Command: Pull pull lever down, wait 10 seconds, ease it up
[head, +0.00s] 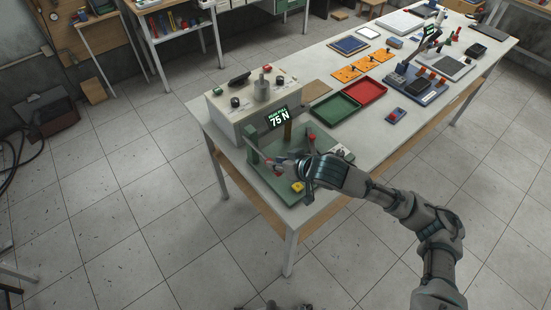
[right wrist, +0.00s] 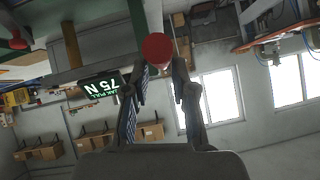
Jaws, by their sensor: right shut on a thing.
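The pull tester is a light box (head: 248,108) with a green base (head: 300,190) at the near left end of the table. My right gripper (head: 279,163) reaches in over the base from the right. In the right wrist view its two fingers are shut on a round red knob (right wrist: 157,49), which appears to be the pull lever's. My left gripper is not in view.
A yellow button (head: 298,187) sits on the base's front corner. Green (head: 335,109) and red (head: 364,92) trays, orange plates (head: 347,74) and a blue-framed fixture (head: 416,85) stand farther along the table.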

